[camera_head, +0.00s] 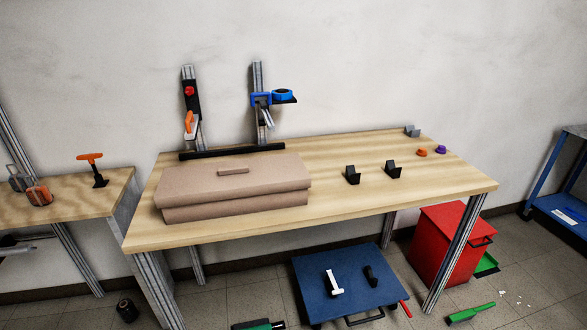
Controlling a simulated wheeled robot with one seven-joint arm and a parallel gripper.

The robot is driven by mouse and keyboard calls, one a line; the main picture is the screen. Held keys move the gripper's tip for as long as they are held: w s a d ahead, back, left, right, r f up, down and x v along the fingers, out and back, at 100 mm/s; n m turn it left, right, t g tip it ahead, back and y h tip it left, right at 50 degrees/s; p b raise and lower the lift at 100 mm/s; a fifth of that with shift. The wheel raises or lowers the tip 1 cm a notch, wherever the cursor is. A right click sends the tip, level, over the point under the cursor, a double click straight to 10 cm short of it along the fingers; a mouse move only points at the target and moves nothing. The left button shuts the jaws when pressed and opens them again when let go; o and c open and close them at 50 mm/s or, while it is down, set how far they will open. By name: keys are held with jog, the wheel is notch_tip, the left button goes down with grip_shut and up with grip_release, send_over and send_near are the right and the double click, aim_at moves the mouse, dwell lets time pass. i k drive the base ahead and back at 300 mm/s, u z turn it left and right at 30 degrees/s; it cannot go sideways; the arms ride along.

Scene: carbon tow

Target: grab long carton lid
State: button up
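The long carton lid (270,177) is brown and lies on top of the long brown carton (235,206), closing it. A small raised bar-shaped handle (233,171) sits on the lid's upper middle. The carton rests on the left half of the wooden workbench (400,201). The lid appears to sit slightly offset over the carton body. My gripper is not in view.
Two black holders (352,174) (393,169) stand right of the carton, with orange and purple pieces beyond. Two metal posts with tools rise behind it. A blue cart (345,285) and red bin (452,240) stand below. The bench's front right is clear.

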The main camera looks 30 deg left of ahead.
aim_at(212, 182)
jog(key=z, duration=1.8)
jog(key=k, duration=2)
jog(key=u, duration=1.5)
jog(key=i, duration=1)
jog(key=z, duration=0.05)
